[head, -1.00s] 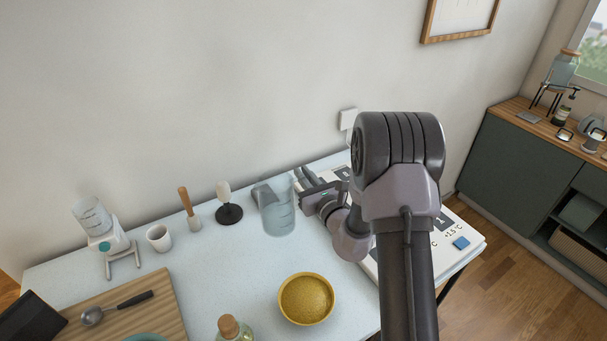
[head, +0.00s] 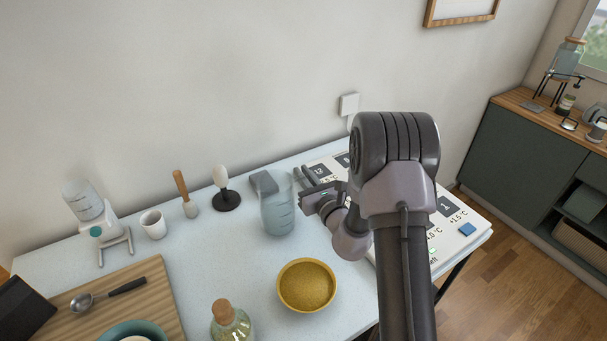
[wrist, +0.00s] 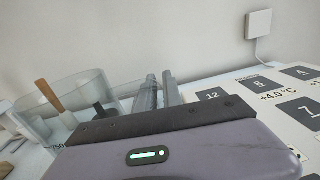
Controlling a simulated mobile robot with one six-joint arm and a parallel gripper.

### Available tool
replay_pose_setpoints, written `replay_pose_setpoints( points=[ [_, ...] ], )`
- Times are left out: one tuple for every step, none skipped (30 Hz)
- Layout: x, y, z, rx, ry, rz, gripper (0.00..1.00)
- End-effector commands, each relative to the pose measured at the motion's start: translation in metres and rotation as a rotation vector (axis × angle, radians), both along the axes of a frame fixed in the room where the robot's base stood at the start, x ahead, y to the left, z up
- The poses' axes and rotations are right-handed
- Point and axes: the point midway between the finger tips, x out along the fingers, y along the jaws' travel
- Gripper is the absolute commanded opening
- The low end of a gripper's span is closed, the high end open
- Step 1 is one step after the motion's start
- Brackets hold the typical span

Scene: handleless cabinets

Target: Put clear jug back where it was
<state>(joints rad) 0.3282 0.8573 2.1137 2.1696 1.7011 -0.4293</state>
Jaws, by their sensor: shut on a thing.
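The clear jug (head: 277,212) is upright over the pale table in the head view, just left of my gripper (head: 308,179). In the wrist view the jug (wrist: 92,88) fills the left side, and a wooden-handled tool shows through its clear wall. My gripper (wrist: 158,92) is shut on the jug at its right side; the exact grip spot is hard to make out. I cannot tell whether the jug's base touches the table.
A grey block (head: 264,182) is close behind the jug. A black-based stand (head: 226,200), a wooden-handled tool (head: 186,196) and a white cup (head: 153,224) stand left. A yellow bowl (head: 306,286) and corked bottle (head: 230,322) are in front. A numbered white board (head: 455,222) lies right.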

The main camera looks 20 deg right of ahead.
Motion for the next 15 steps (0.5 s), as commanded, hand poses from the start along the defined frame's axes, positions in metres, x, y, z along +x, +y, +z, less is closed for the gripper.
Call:
replay_pose_setpoints(
  points=[
    [0.0003,-0.0003,-0.0005,0.001,-0.003,-0.001,0.0],
    [0.0003,-0.0003,-0.0011,0.001,-0.003,-0.001,0.0],
    [0.0003,-0.0002,-0.0018,0.001,-0.003,-0.001,0.0],
    [0.0003,-0.0003,-0.0023,0.001,-0.003,-0.001,0.0],
    [0.0003,-0.0003,-0.0029,0.001,-0.003,-0.001,0.0],
    [0.0003,-0.0003,-0.0036,0.001,-0.003,-0.001,0.0],
    [0.0003,-0.0003,-0.0041,0.001,-0.003,-0.001,0.0],
    [0.0003,-0.0003,-0.0047,0.001,-0.003,-0.001,0.0],
    [0.0003,-0.0003,-0.0054,0.001,-0.003,-0.001,0.0],
    [0.0003,-0.0003,-0.0059,0.001,-0.003,-0.001,0.0],
    [0.0003,-0.0004,-0.0064,0.001,-0.003,-0.001,0.0],
    [0.0003,-0.0004,-0.0071,0.001,-0.003,-0.001,0.0],
    [0.0003,-0.0004,-0.0077,0.001,-0.003,-0.001,0.0],
    [0.0003,-0.0003,-0.0082,0.001,-0.003,-0.001,0.0],
    [0.0003,-0.0003,-0.0089,0.001,-0.003,-0.001,0.0]
  ],
)
